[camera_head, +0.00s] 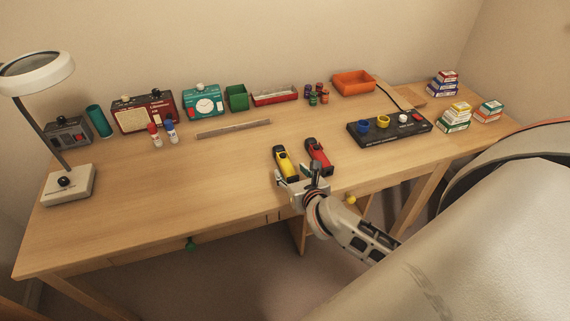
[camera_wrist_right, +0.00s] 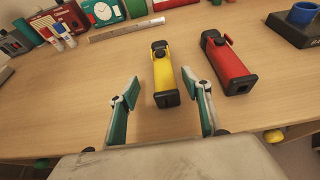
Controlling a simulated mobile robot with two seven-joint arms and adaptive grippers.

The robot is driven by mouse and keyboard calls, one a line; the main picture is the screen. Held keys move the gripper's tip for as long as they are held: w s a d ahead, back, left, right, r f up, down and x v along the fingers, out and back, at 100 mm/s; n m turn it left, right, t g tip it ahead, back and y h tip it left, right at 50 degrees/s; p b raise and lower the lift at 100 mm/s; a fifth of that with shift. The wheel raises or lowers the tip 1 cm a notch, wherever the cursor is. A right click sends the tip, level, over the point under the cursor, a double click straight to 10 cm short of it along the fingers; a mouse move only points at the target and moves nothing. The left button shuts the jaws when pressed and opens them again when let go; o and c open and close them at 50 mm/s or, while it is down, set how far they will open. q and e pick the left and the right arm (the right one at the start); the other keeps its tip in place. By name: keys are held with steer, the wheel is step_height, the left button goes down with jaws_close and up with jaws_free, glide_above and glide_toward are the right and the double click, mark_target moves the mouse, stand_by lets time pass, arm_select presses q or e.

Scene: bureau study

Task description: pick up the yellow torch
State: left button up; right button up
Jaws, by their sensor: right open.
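The yellow torch (camera_head: 283,159) lies on the desk near the front edge, its far end black. In the right wrist view the yellow torch (camera_wrist_right: 165,76) lies just beyond and between my open fingertips, apart from them. My right gripper (camera_head: 296,181) comes in from the lower right and is open and empty; its two fingers (camera_wrist_right: 157,84) show teal inner pads in the wrist view. In the head view it partly hides the near end of the torch. My left gripper is not in view.
A red torch (camera_head: 318,154) lies close to the right of the yellow one. A black panel (camera_head: 390,130) with coloured cups stands further right. A ruler (camera_head: 234,128) lies behind, with radios and trays along the wall. The desk's left middle is clear.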

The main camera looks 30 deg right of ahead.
mark_target(287, 165)
steer(key=x, duration=0.6)
steer(key=shift+w+d, duration=0.1)
steer(key=shift+d, duration=0.2)
steer(key=c, duration=1.3)
